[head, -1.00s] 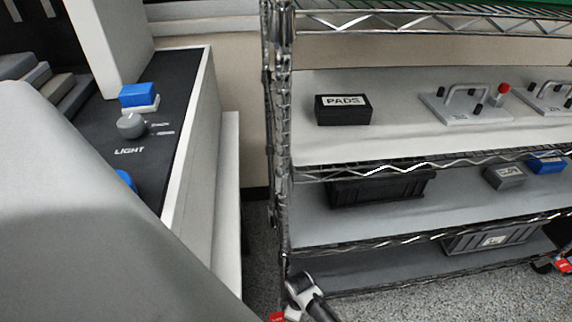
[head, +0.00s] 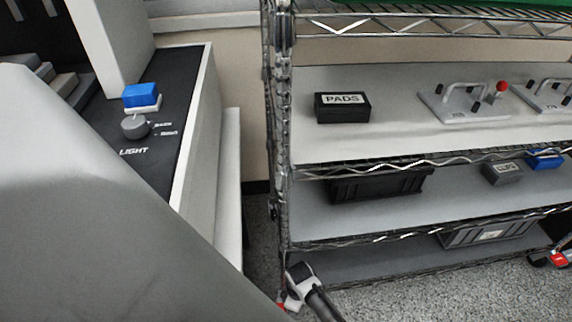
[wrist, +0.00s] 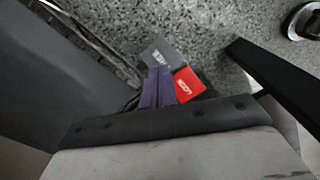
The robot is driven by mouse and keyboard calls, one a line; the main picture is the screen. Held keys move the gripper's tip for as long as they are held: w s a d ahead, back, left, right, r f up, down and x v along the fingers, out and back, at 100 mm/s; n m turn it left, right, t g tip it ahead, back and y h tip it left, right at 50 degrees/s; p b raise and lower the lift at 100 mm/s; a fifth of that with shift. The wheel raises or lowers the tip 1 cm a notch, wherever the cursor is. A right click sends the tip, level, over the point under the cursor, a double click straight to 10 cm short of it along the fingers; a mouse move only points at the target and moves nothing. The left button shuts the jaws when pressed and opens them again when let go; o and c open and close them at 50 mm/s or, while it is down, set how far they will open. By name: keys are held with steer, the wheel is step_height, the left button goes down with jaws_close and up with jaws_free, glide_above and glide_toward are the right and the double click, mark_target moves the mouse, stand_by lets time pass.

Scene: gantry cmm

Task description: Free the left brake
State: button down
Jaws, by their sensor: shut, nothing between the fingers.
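The left brake sits at the foot of the wire shelf's left post. Its red tab (head: 282,298) shows at the bottom edge of the head view, partly covered. In the wrist view I see its red pedal (wrist: 188,85), which seems to read LOCK, beside a grey pedal (wrist: 166,56) with blurred lettering. My gripper (wrist: 157,70) is shut and empty. Its purplish fingers overlap the pedals in the picture, pointing at the grey one, with the red one just right. I cannot tell whether they touch. Part of both pedals is hidden behind the fingers.
The wire shelf (head: 310,243) holds a PADS box (head: 342,107), bins and fixtures. A second caster with a red tab (head: 560,258) stands at right. The machine's LIGHT panel (head: 160,110) is at left. Speckled floor (wrist: 205,25) is open; a black bar (wrist: 270,80) crosses its right side.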

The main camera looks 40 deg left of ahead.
step_height(320, 180, up, 6)
steer(key=p, duration=0.4)
steer(key=shift+f+p, duration=0.1)
steer(key=shift+p, duration=0.2)
stand_by(0.7)
